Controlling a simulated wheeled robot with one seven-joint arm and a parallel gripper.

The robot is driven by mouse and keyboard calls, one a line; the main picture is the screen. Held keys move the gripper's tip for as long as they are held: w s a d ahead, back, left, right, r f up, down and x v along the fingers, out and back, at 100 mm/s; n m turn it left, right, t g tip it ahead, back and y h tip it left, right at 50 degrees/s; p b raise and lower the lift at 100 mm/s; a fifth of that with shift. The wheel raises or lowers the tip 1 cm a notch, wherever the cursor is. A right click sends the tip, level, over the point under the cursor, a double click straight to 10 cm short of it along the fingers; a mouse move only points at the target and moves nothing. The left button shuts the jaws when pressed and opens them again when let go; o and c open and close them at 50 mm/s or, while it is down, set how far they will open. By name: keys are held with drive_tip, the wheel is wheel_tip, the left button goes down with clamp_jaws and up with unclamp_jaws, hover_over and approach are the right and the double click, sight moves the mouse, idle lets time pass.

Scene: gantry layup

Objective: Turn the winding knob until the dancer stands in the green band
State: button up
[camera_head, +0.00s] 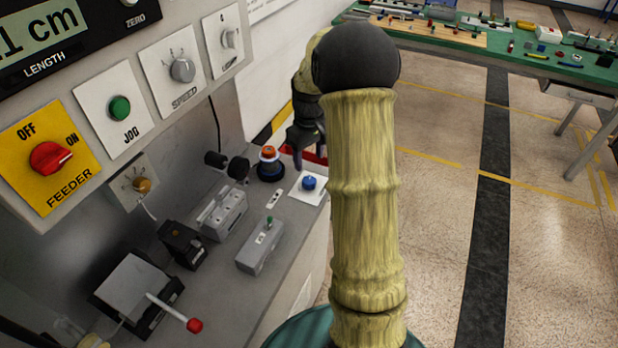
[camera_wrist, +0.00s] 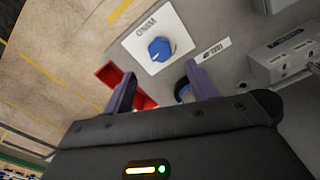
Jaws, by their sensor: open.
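The winding knob (camera_head: 309,183) is a blue knob on a white plate near the right edge of the grey console. In the wrist view the knob (camera_wrist: 160,49) shows beyond the fingertips, on a plate with partly readable "WIND" lettering. My gripper (camera_head: 305,150) is over the back of the console, partly hidden behind my arm. In the wrist view my gripper (camera_wrist: 163,80) is open, with its two purple fingers apart and nothing between them. The knob lies ahead of the fingers, apart from them. I cannot make out the dancer or the green band in either view.
A red-topped button (camera_head: 268,160) on a dark blue base stands left of the knob. A red tray (camera_wrist: 112,75) lies by the left finger. Grey switch boxes (camera_head: 262,245) and a red-tipped lever (camera_head: 180,315) occupy the console. Open floor lies right.

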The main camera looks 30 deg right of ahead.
sight(309, 180)
wheel_tip(309, 180, down, 9)
drive_tip(key=shift+r, duration=0.15)
drive_tip(key=c, duration=1)
